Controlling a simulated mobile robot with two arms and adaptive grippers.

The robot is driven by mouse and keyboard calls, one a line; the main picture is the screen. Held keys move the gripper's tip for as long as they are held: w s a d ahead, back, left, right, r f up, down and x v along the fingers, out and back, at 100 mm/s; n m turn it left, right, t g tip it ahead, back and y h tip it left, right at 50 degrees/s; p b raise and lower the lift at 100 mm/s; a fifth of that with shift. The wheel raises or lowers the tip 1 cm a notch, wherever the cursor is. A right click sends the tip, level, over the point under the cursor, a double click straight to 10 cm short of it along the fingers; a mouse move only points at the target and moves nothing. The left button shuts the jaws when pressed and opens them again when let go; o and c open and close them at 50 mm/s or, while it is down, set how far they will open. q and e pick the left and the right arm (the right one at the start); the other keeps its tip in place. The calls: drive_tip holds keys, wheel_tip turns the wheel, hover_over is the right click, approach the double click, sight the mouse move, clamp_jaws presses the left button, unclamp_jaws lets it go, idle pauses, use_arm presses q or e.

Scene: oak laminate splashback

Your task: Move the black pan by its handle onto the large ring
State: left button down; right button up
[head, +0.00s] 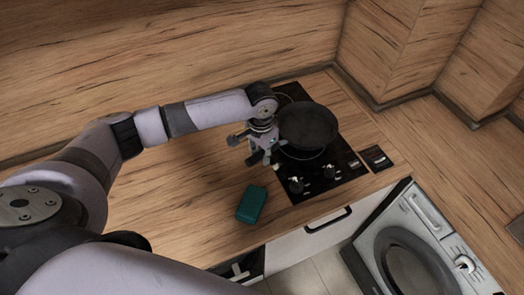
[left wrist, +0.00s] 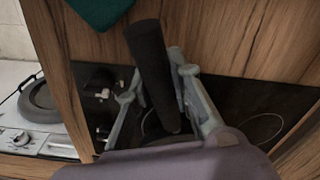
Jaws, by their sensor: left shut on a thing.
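The black pan (head: 308,125) is over the black hob (head: 345,172) in the head view, with its handle side toward my left gripper (head: 268,152). In the left wrist view the dark handle (left wrist: 150,65) runs between the fingers of my left gripper (left wrist: 155,88), which is shut on it. A thin ring marking (head: 302,155) shows just below the pan's near edge, and part of a ring (left wrist: 265,128) shows in the left wrist view. The pan covers part of the hob, and I cannot tell its exact height above it. My right gripper is not in view.
A teal box (head: 251,204) lies on the wooden counter left of the hob. Control knobs (head: 312,180) stand at the hob's front. Wooden walls close off the back. A white washing machine (head: 412,235) stands at lower right. The counter left of the teal box is clear.

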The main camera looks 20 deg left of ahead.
use_arm(q)
drive_tip(key=shift+w+f+b, duration=0.1)
drive_tip(key=shift+f+b, duration=0.4)
drive_tip(key=shift+f, duration=0.9)
drive_tip(key=shift+p, duration=0.5)
drive_tip(key=shift+f, duration=0.55)
idle(0.5)
